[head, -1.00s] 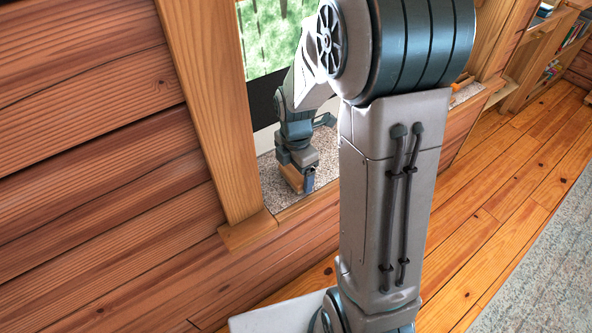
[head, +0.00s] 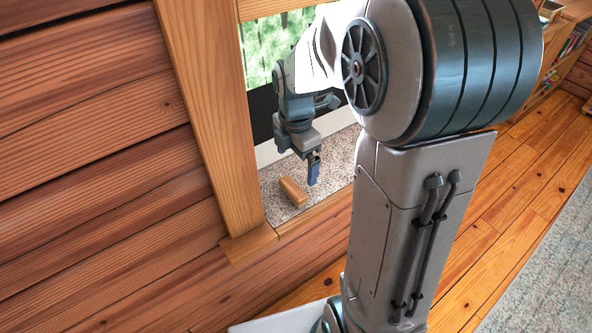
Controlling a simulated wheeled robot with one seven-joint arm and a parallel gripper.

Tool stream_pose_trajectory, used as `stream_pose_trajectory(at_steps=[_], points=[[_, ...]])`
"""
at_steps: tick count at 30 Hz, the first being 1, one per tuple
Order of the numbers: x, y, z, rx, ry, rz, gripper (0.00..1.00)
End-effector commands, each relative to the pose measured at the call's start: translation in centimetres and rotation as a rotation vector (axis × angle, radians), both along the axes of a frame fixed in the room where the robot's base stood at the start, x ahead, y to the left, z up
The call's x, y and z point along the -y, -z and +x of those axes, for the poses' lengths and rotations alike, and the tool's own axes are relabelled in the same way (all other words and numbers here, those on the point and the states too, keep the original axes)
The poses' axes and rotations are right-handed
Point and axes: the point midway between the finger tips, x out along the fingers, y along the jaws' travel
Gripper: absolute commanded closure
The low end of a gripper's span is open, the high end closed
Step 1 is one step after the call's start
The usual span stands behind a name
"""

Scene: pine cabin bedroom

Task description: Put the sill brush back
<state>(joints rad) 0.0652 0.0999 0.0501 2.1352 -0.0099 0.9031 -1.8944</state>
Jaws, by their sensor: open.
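The sill brush (head: 293,191) shows as a small wooden block lying on the speckled window sill (head: 272,205), near its left end. My gripper (head: 312,172) is above and just right of the brush, apart from it, pointing down. It is open and holds nothing. Only one finger shows clearly; the other is hidden. The underside of the brush cannot be seen.
The wooden window frame post (head: 205,110) stands close to the left of the brush. The window pane is behind my gripper. My own arm hides the right part of the sill. A shelf with books (head: 572,42) is at the far right.

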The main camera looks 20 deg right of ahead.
Motion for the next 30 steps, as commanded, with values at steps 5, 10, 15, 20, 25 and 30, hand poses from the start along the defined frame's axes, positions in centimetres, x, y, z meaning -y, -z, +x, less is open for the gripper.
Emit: stream_pose_trajectory(at_steps=[5,10,15,20,25,30], points=[[0.0,-2.2,0.0,0.001,0.000,0.000,0.00],[-0.1,-3.0,-0.7,0.009,0.088,0.000,0.00],[-0.2,-3.9,-3.2,0.038,0.400,0.006,0.00],[-0.3,-4.6,-6.0,0.068,0.771,0.026,0.00],[-0.4,-5.0,-9.0,0.094,1.166,0.063,0.00],[-0.5,-4.9,-11.7,0.107,1.533,0.110,0.00]])
